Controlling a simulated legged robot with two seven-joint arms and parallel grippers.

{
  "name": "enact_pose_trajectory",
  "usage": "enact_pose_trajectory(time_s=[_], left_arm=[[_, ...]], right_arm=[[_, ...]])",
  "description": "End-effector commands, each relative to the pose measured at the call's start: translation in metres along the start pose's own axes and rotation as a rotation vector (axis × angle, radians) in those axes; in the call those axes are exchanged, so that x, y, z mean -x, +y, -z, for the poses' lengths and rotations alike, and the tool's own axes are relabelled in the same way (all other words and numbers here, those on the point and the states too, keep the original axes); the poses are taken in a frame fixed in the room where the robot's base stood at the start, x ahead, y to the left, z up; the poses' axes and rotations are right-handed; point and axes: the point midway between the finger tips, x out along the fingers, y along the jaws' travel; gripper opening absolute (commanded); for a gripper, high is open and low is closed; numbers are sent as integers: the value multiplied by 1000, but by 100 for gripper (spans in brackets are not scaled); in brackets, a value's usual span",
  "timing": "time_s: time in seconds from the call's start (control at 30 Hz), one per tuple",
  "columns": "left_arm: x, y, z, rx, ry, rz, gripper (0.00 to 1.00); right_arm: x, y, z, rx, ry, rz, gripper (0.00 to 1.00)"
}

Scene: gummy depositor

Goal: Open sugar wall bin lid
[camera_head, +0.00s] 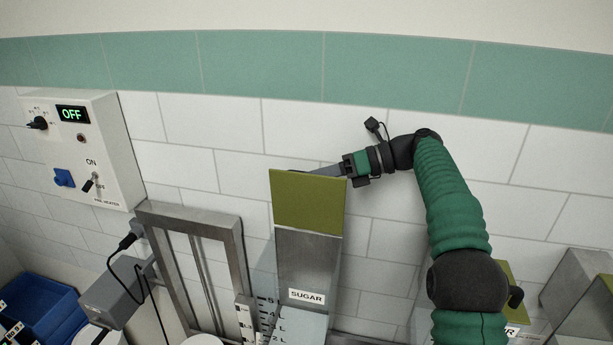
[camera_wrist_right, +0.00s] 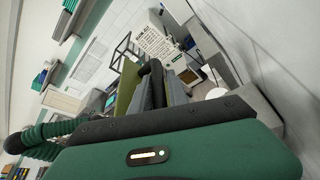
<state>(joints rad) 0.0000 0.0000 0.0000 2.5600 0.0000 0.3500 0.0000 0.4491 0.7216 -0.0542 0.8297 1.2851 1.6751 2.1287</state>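The sugar wall bin (camera_head: 308,262) is a steel box with a SUGAR label, below centre in the head view. Its olive lid (camera_head: 307,205) shows as a flat panel at the bin's top; its exact angle is hard to tell. My right gripper (camera_head: 318,170) comes in from the right, its fingers passing behind the lid's upper edge. In the wrist view, the fingers (camera_wrist_right: 158,88) look closed together, with the olive lid (camera_wrist_right: 127,88) beside them rather than between them. Whether they touch it is unclear. My left gripper is not in view.
A control box (camera_head: 85,150) reading OFF hangs on the tiled wall at left. A steel frame (camera_head: 143,225) and a grey device (camera_head: 115,292) stand left of the bin. Another olive-lidded bin (camera_head: 507,272) is partly hidden behind my right arm. Blue trays (camera_head: 40,300) sit lower left.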

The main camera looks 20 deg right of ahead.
Motion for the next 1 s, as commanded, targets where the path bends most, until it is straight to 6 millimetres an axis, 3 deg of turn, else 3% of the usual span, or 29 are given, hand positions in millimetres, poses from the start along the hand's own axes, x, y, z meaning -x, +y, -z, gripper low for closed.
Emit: enact_pose_trajectory(time_s=[0.53, 0.87, 1.0], left_arm=[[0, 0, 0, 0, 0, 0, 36], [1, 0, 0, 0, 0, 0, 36], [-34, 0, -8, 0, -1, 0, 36]], right_arm=[[-1, 3, -4, 5, -4, -1, 24], [14, 13, -30, 2, -6, -2, 24], [12, 28, -11, 1, -6, -2, 24]])
